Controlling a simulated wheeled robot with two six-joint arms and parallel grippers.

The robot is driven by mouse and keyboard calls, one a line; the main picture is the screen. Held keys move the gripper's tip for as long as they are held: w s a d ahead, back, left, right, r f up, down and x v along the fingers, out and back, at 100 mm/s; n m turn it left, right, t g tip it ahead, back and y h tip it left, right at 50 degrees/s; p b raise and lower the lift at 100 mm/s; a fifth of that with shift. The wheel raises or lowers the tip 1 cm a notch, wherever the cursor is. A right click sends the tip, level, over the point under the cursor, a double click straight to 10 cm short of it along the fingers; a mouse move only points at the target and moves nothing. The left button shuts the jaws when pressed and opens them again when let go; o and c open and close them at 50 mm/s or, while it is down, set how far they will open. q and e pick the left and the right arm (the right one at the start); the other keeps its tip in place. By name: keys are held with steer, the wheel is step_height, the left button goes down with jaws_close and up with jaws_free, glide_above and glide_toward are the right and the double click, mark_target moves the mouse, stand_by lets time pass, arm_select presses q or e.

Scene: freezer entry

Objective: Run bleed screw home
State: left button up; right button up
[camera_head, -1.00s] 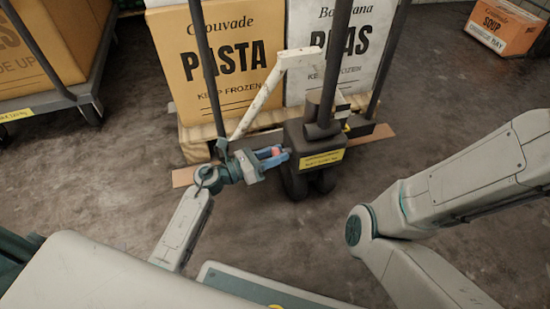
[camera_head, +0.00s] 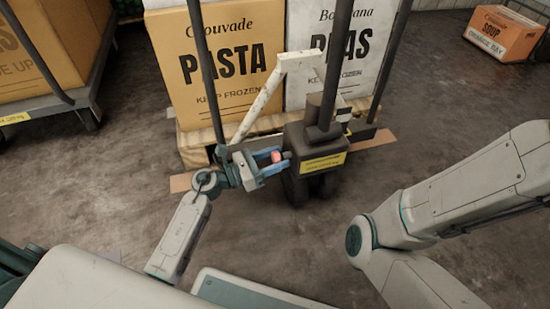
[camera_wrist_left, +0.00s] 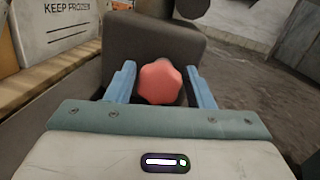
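The bleed screw's red lobed knob (camera_wrist_left: 160,82) sticks out of the dark pump block (camera_wrist_left: 150,40) of a pallet truck. In the head view the knob (camera_head: 276,156) shows small, at the left side of the pump block (camera_head: 316,150). My left gripper (camera_head: 276,163) is in front of the block, its two blue fingers on either side of the knob. In the left wrist view the fingers (camera_wrist_left: 161,88) stand apart, with a narrow gap on each side of the knob. The screw's shaft is hidden behind the knob. My right gripper is out of view.
A pale bent bar (camera_head: 268,92) and dark upright bars stand close above my left gripper. Pasta (camera_head: 225,95) and peas (camera_head: 300,85) boxes stand behind on a pallet. A cart (camera_head: 50,105) is at the left, a soup box (camera_head: 503,33) at far right. Floor between is clear.

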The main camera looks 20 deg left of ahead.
arm_select(q)
steer(key=shift+o, duration=0.7)
steer(key=shift+s+a, duration=0.25)
steer(key=p+v, duration=0.3)
steer(key=v, duration=0.7)
steer(key=shift+a, duration=0.1)
